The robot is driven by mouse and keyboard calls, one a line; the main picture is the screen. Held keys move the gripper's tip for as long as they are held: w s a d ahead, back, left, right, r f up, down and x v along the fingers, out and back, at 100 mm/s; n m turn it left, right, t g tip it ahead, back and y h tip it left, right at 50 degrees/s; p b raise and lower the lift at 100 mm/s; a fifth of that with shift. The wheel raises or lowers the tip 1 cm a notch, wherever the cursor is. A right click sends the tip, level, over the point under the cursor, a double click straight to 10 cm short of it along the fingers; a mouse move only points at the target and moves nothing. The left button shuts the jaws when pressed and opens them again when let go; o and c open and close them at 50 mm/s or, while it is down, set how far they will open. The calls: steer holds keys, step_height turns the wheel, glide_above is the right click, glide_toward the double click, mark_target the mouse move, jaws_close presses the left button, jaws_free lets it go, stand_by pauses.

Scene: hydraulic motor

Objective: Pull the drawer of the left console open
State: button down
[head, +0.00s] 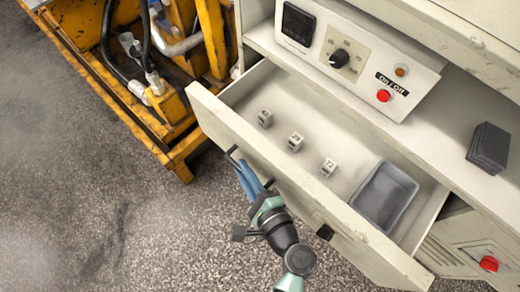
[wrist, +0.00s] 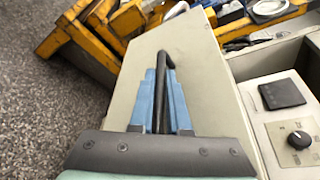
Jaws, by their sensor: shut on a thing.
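The drawer (head: 290,189) of the console is pulled well out in the head view. Inside lie several small numbered blocks (head: 296,142) and a grey tray (head: 385,197). My gripper (head: 252,180) is at the drawer's front, its blue fingers on the dark bar handle (head: 231,152). In the wrist view, my gripper (wrist: 161,105) is shut on the black handle (wrist: 166,62), with one finger on each side of it. The drawer front (wrist: 197,60) shows cream behind it. The part of the handle between the fingers is partly hidden.
A control panel (head: 345,58) with a knob and red button sits above the drawer. A dark stack of plates (head: 489,147) lies on the console top at right. A yellow machine frame (head: 110,85) stands at upper left. Speckled floor (head: 90,215) is clear at lower left.

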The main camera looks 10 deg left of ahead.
steer(key=shift+s+a, duration=0.65)
steer(key=shift+s, duration=0.25)
steer(key=shift+s+a, duration=0.6)
steer(key=shift+s, duration=0.3)
steer(key=c, duration=0.9)
jaws_free()
steer(key=p+v, duration=0.2)
steer(key=v, duration=1.1)
steer(key=shift+f, duration=0.1)
